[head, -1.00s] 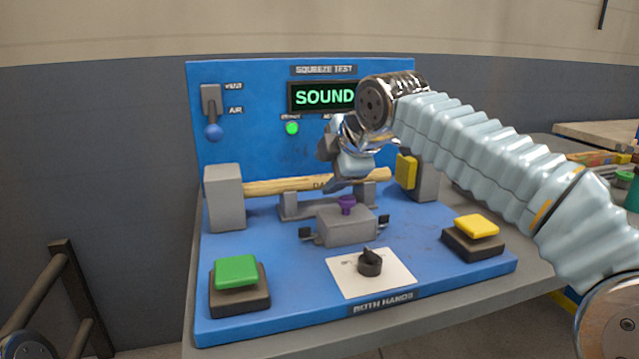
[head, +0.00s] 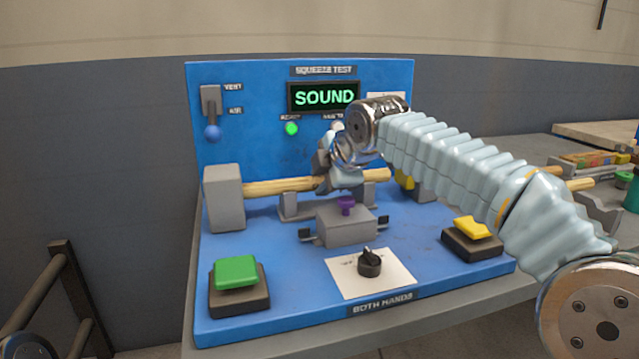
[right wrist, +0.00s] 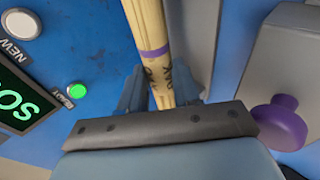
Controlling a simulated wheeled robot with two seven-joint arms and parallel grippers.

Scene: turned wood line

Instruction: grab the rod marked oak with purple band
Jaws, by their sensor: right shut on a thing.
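The pale wooden rod (head: 275,187) lies level across the grey cradle of the blue test bench, its left end by a grey block. In the right wrist view the rod (right wrist: 148,25) shows a purple band and dark lettering that looks like OAK. My right gripper (head: 335,182) is over the rod's right half and shut on it. In the right wrist view its fingers (right wrist: 160,92) sit on both sides of the rod just by the lettering. My left gripper is not in view.
The blue bench carries a green button (head: 237,272), a yellow button (head: 475,228), a black knob (head: 370,263) and a grey block with a purple knob (head: 346,204). A lit screen (head: 324,96) reads SOUND. A lever (head: 212,110) stands at the back left.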

